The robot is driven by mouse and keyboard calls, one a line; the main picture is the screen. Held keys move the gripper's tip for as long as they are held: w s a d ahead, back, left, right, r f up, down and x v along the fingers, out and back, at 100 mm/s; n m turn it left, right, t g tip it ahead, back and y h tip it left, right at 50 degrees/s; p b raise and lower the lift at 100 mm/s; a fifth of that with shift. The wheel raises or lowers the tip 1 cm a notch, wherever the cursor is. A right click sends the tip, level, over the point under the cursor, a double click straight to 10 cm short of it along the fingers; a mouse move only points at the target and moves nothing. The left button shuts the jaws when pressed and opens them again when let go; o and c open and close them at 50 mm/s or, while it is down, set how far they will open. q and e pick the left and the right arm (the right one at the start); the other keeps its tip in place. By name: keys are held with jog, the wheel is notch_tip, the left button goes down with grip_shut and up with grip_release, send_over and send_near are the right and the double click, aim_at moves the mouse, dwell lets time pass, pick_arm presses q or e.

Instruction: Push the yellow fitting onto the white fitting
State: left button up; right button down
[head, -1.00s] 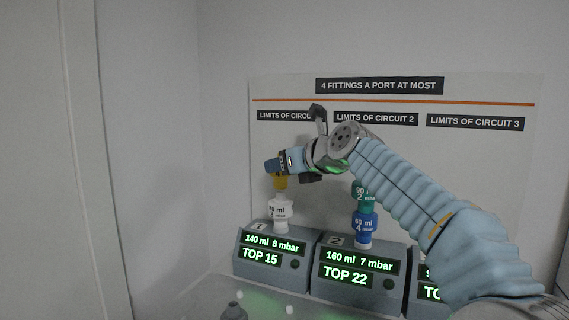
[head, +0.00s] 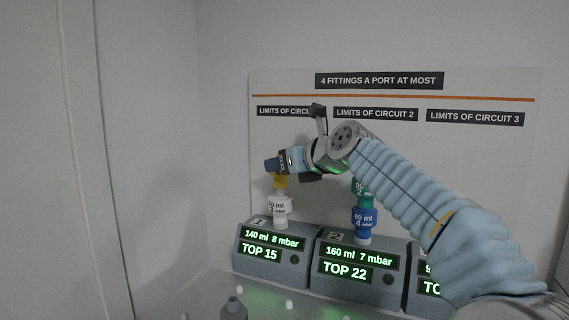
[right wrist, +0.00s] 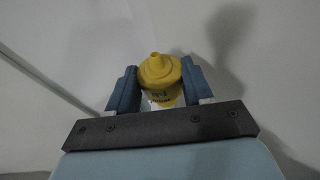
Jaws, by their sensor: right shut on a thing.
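The yellow fitting (head: 280,181) is held upright in my right gripper (head: 279,167), above unit 1 at the left. In the right wrist view it (right wrist: 158,76) sits between the two blue fingers. The white fitting (head: 280,209) stands upright on the port of unit 1, directly below the yellow one. The yellow fitting's lower end meets the white fitting's top in the head view; how deeply they are joined cannot be told. My fingers hide part of the yellow fitting. My left gripper is not in view.
A blue fitting (head: 364,221) with a green fitting (head: 361,186) on top stands on unit 2 (head: 360,273), partly behind my right arm. A grey bottle-like piece (head: 234,309) and small white pieces lie in front. A limits board (head: 480,160) stands behind.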

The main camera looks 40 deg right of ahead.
jog(key=shift+f+b, duration=0.75)
jog(key=shift+f, duration=0.35)
jog(key=shift+f, duration=0.25)
dwell(0.5)
jog(key=shift+c, duration=1.9)
grip_release()
jog(key=shift+r, duration=0.1)
jog(key=d+v, duration=0.1)
jog(key=v, duration=1.2)
jog(key=shift+s+a+r+b, duration=0.15)
jog(key=shift+s+a+b, duration=0.15)
jog(key=shift+s+a, duration=0.15)
